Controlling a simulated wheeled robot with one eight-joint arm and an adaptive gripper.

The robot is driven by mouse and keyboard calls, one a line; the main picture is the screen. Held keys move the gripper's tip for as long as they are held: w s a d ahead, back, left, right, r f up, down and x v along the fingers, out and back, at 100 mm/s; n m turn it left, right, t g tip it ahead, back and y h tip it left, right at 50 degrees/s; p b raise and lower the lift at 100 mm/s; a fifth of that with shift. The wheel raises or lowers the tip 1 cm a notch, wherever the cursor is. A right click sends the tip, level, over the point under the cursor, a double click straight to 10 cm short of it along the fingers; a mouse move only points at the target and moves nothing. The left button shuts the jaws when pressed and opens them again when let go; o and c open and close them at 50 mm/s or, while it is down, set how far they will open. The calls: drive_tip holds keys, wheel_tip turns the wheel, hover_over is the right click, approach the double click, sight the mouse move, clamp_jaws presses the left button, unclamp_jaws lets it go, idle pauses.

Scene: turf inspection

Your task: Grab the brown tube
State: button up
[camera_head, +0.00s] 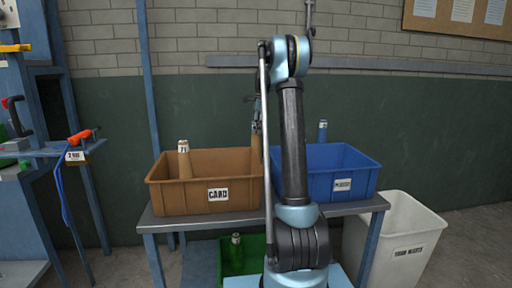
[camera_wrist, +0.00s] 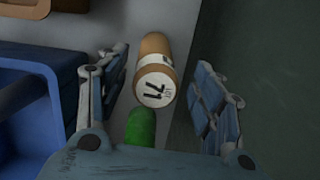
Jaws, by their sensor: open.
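A brown tube (camera_wrist: 155,46) shows in the wrist view with a white end label reading 71. It lies in line between the fingers of my gripper (camera_wrist: 162,58), which are spread apart with a gap on each side. A green rounded object (camera_wrist: 141,126) is just below the tube's labelled end, partly hidden by my gripper. In the head view, a brown tube (camera_head: 184,160) with a white top stands at the brown bin's left part. Another brown shape (camera_head: 257,152) is mostly hidden behind my arm, below my gripper (camera_head: 256,122).
The brown CARD bin (camera_head: 165,198) and blue bin (camera_head: 355,205) stand side by side on a grey table (camera_head: 190,222). A blue tube (camera_head: 323,130) rises behind the blue bin. A green bin (camera_head: 229,265) is below and a white bin (camera_head: 415,225) at right. The wall is close behind.

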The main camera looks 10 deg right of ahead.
sight(255, 135)
drive_tip(key=f, duration=0.3)
drive_tip(key=a+f, duration=0.1)
drive_tip(key=f, duration=0.1)
drive_tip(key=shift+s, duration=0.2)
drive_tip(key=shift+r, duration=0.1)
drive_tip(key=c, duration=1)
